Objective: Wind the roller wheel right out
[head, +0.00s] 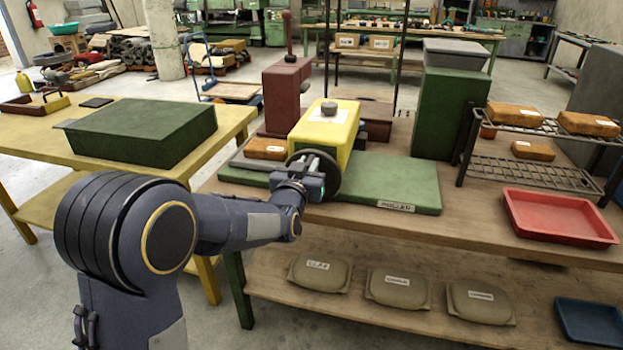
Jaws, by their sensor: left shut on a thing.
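The roller wheel (336,180) is a dark round wheel on the near face of a yellow block (341,128). The block stands on a green base plate (395,188) labelled along its front edge. My left gripper (311,166) is at the wheel, shut on it, and hides much of its face. I cannot tell exactly which part of the wheel lies between the fingers. My right gripper is not in view.
The wooden workbench (470,220) also holds a maroon block (284,90), a wire rack (530,168) with orange-brown blocks, and a red tray (558,218). A dark green case (140,130) lies on the yellow table at left.

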